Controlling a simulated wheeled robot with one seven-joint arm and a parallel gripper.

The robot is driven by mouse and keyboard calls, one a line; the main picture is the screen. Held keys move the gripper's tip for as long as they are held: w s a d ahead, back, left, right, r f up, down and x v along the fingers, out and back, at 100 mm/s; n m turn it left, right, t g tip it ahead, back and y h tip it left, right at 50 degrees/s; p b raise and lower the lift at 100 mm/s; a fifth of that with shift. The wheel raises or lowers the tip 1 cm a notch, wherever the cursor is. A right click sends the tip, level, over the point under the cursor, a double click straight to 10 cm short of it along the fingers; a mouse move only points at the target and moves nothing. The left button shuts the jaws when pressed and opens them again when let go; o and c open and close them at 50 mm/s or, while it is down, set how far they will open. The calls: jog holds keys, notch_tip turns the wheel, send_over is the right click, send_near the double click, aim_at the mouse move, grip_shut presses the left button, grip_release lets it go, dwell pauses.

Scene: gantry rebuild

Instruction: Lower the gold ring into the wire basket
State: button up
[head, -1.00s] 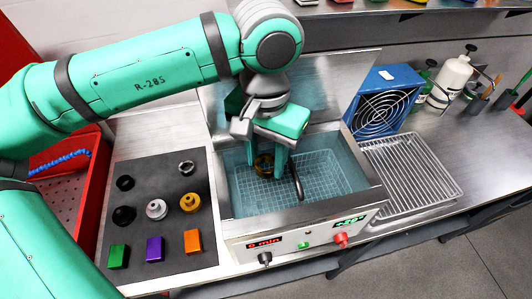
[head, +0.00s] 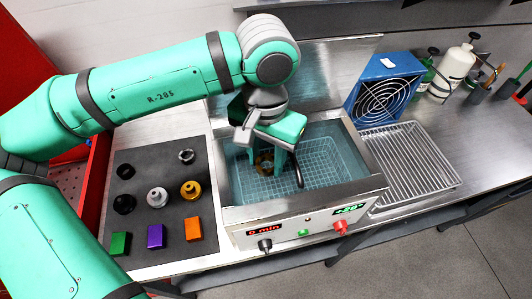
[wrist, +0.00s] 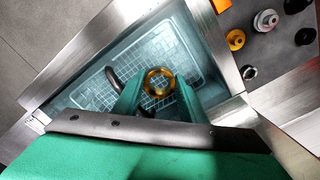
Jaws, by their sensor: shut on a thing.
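The gold ring (wrist: 159,82) shows between my fingertips in the wrist view, and it is partly hidden behind my gripper in the head view (head: 264,162). My gripper (wrist: 156,90) is shut on the ring, pointing down into the steel tank; it also shows in the head view (head: 268,160). The wire basket (head: 318,160) lies inside the tank, below and around the gripper; its mesh also shows in the wrist view (wrist: 130,58). A dark curved handle (head: 298,172) rises beside my gripper. Whether the ring touches the basket floor I cannot tell.
The steel tank (head: 300,212) has raised walls and a front panel. A dark mat (head: 140,218) at left holds several knobs, rings and coloured blocks. A wire rack (head: 415,165), a blue fan box (head: 385,88) and bottles (head: 455,68) stand at right.

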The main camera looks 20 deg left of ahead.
aim_at(266, 186)
jog(key=shift+f, duration=1.55)
jog(key=shift+f, duration=2.5)
dwell(1.2)
jog(key=o, duration=1.2)
jog(key=shift+o, duration=0.2)
notch_tip(266, 186, up, 11)
jog(key=shift+f, duration=0.1)
